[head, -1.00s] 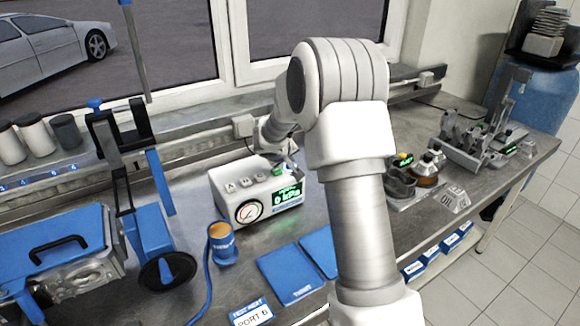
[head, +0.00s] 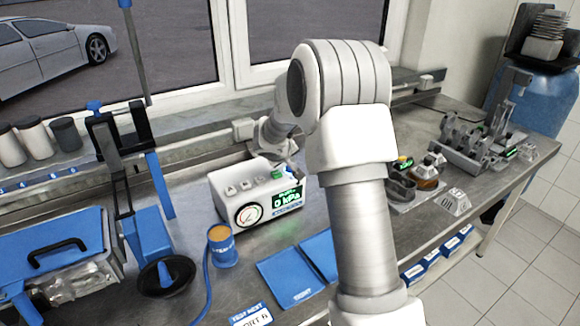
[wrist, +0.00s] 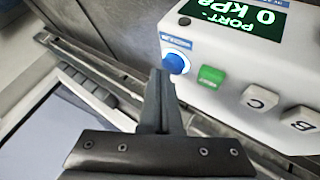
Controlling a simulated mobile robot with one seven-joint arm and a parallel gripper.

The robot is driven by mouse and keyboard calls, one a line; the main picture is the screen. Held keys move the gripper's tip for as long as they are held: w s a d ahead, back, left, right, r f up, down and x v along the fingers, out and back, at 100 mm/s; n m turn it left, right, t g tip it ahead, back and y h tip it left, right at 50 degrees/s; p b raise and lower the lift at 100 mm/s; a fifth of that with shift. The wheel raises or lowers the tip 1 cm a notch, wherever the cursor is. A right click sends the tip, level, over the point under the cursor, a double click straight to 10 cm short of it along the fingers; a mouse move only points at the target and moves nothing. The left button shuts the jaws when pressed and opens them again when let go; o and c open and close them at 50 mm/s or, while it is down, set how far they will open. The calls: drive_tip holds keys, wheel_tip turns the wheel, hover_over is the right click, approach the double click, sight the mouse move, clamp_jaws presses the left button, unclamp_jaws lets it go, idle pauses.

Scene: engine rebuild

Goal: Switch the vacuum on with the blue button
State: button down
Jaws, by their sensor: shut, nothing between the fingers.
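The vacuum unit (head: 228,205) is a white box on the bench with a round gauge (head: 249,214) and a green display (head: 287,196) reading 0 kPa. In the wrist view, the blue button (wrist: 175,64) is a round blue cap in a pale ring at the unit's corner. A green button (wrist: 211,76) sits beside it, then grey keys marked C and B. My gripper (wrist: 160,78) is shut and empty, its tips just beside the blue button in the picture. I cannot tell whether they touch it. In the head view the blue button cannot be made out and my arm hides the fingers.
A blue cup-like port (head: 222,246) with a hose and blue mats (head: 290,279) lie in front of the unit. A blue stand (head: 152,235) is to the left. Metal parts (head: 480,145) crowd the right of the bench. The window sill is close behind.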

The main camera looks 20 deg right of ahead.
sight(290, 169)
drive_tip(key=shift+r+p, duration=1.35)
drive_tip(key=shift+r, duration=1.55)
drive_tip(key=s+a+r+m+g, duration=0.1)
drive_tip(key=s+a+r, duration=0.1)
drive_tip(key=s+r, duration=0.55)
drive_tip(key=s+a+r+m, duration=0.1)
drive_tip(key=s+r, duration=0.4)
drive_tip(key=s, duration=0.6)
drive_tip(key=s+a+y, duration=0.2)
drive_tip(key=s+a, duration=0.3)
drive_tip(key=s, duration=0.5)
drive_tip(key=s+a+y, duration=0.3)
drive_tip(key=s+a, duration=0.1)
drive_tip(key=s, duration=0.7)
drive_tip(key=shift+s+a+f+g+y, duration=0.2)
drive_tip(key=shift+a+f+g+y, duration=0.1)
drive_tip(key=shift+a+f+g, duration=0.1)
